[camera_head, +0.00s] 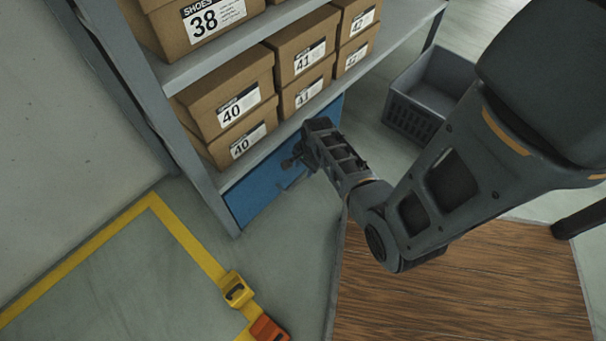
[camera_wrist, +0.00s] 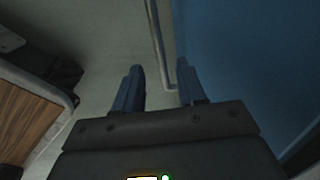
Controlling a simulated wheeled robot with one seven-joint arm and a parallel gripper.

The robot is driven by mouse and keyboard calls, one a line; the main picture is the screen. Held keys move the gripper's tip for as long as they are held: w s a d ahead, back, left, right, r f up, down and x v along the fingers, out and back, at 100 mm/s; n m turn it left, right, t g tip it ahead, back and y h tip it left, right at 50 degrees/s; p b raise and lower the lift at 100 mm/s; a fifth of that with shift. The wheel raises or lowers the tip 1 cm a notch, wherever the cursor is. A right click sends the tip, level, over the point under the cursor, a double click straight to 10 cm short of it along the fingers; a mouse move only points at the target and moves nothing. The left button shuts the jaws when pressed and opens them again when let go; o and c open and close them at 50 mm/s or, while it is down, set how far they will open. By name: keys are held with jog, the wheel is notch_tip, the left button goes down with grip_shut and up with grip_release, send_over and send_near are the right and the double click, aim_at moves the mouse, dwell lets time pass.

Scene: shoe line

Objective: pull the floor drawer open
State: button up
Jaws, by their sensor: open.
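The floor drawer (camera_head: 252,200) is a blue front at the bottom of the shelf in the head view, and its face fills the right of the wrist view (camera_wrist: 255,60). It looks closed. A thin grey bar handle (camera_wrist: 157,45) runs down from the top of the wrist view and bends toward the drawer face. My gripper (camera_head: 294,163) is low in front of the drawer. In the wrist view its two fingers (camera_wrist: 161,72) are open, with the handle's end in the gap between them, closer to the right finger. No contact is clear. My arm hides part of the drawer front.
Shoe boxes (camera_head: 233,105) fill the shelf (camera_head: 200,62) above the drawer. A grey crate (camera_head: 412,118) stands on the floor to the right. Yellow floor tape (camera_head: 187,238), with yellow and orange items, lies at lower left. A wood-topped surface (camera_head: 460,285) is at lower right.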

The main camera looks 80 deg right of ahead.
aim_at(302, 177)
jog(key=f+b, duration=0.1)
jog(key=f, duration=0.1)
jog(key=f+b, duration=0.1)
jog(key=w+f, duration=0.1)
jog(key=f, duration=0.1)
jog(key=shift+d+f+b, duration=0.25)
jog(key=shift+f+b, duration=0.1)
jog(key=shift+b, duration=0.05)
grip_shut()
dwell(0.4)
